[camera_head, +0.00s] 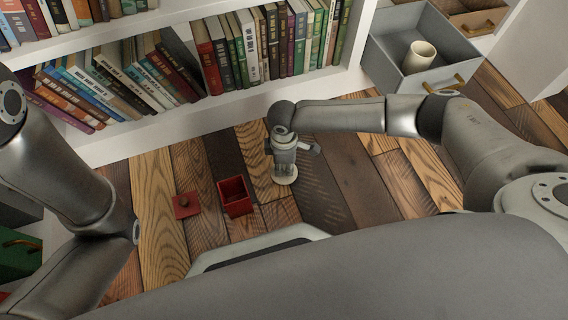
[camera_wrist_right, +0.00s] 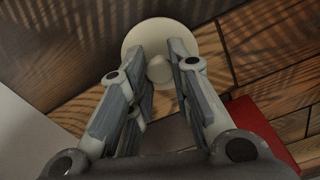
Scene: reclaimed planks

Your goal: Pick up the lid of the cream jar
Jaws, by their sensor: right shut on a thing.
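The cream lid (camera_head: 286,181) is a round, flat disc at the middle of the head view, low over or on the plank floor. In the right wrist view the lid (camera_wrist_right: 146,32) shows with its small round knob between the fingers. My right gripper (camera_head: 284,170) points down and is shut on the lid's knob. I cannot tell whether the lid touches the floor. The cream jar (camera_head: 419,56) stands, open at the top, inside the grey drawer at the upper right. My left arm shows at the left, but its gripper is out of view.
An open red box (camera_head: 236,196) stands on the floor left of the right gripper, with a red lid (camera_head: 185,206) beside it. A white bookshelf (camera_head: 125,140) full of books runs behind. The grey drawer (camera_head: 400,90) is pulled out. Planks right of the gripper are clear.

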